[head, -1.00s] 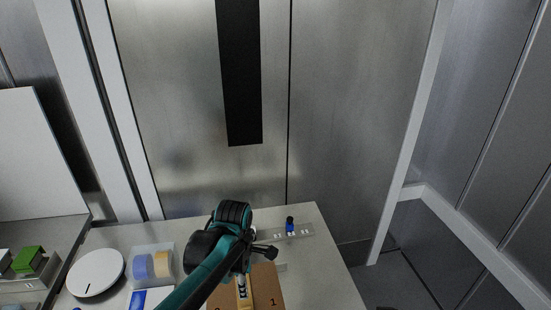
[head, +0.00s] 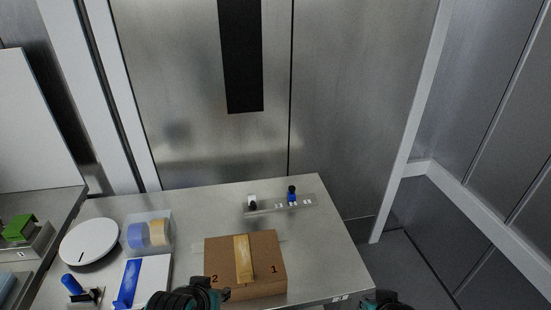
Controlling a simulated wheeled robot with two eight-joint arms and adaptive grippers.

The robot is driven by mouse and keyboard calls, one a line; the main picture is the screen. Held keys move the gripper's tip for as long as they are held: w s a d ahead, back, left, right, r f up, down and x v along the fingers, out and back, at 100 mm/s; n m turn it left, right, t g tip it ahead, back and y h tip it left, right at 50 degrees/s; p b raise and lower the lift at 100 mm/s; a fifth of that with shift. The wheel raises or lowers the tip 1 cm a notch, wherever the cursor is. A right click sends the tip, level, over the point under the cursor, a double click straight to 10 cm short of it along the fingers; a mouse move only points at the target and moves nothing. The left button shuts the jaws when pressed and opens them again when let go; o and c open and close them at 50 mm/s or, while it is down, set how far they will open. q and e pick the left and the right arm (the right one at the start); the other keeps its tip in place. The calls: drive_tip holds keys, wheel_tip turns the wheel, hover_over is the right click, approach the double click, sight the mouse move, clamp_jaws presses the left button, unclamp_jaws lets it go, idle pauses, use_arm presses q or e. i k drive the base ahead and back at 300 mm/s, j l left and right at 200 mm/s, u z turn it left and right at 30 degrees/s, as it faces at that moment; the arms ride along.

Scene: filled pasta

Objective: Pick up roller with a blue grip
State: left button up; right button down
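A blue cylindrical grip (head: 71,284) leans at the front left of the table, joined to a dark and pale base; it looks like the roller, but its lower part is too small to make out fully. Another small blue item with a black top (head: 292,194) stands on the clear strip at the back right. My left gripper (head: 222,294) is at the bottom edge, in front of the cardboard box and right of the blue grip, apart from it. Its fingers do not show clearly. A black and teal part of my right arm shows at the bottom right; its gripper cannot be made out.
The cardboard box (head: 217,259) with yellow tape stands mid-table. A white disc (head: 90,240), a clear tray (head: 165,219) with blue and tan rolls, and a white box (head: 154,271) with a blue strip crowd the left. The table's right side (head: 330,255) is clear.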

sight(77, 294)
drive_tip(key=u, duration=2)
drive_tip(key=z, duration=1)
drive_tip(key=i+j+z, duration=0.2)
drive_tip(key=j, duration=0.25)
drive_tip(key=j+z, duration=0.25)
drive_tip(key=j, duration=0.2)
drive_tip(key=k, duration=0.05)
